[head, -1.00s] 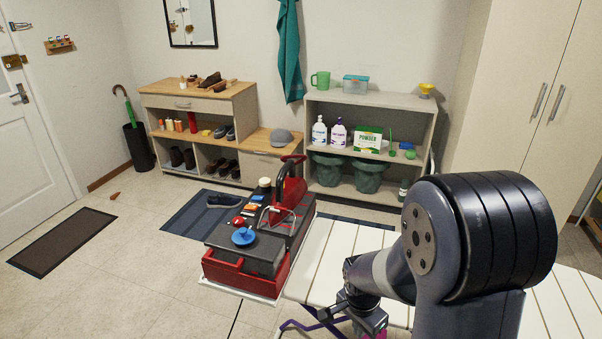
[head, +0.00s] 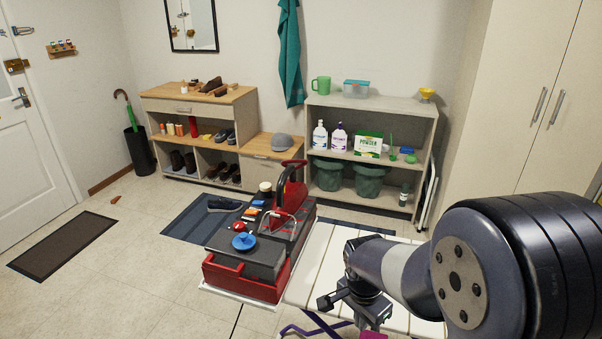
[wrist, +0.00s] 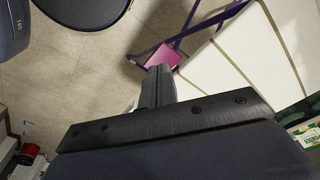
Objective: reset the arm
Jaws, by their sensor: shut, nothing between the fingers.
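My arm reaches in from the lower right of the head view, folded close to my body. My gripper (head: 348,308) hangs over the left front part of the white slatted board, pointing down and to the left. In the wrist view the fingers of my gripper (wrist: 158,72) are together with nothing between them. A small pink thing (wrist: 160,56) lies beyond the fingertips, close to the board's purple legs; I cannot tell what it is.
The white slatted board (head: 318,262) stands in front of me. A red toolbox (head: 245,277) with small items on top is left of it. A shelf unit (head: 372,104) and a shoe bench (head: 197,101) stand along the wall.

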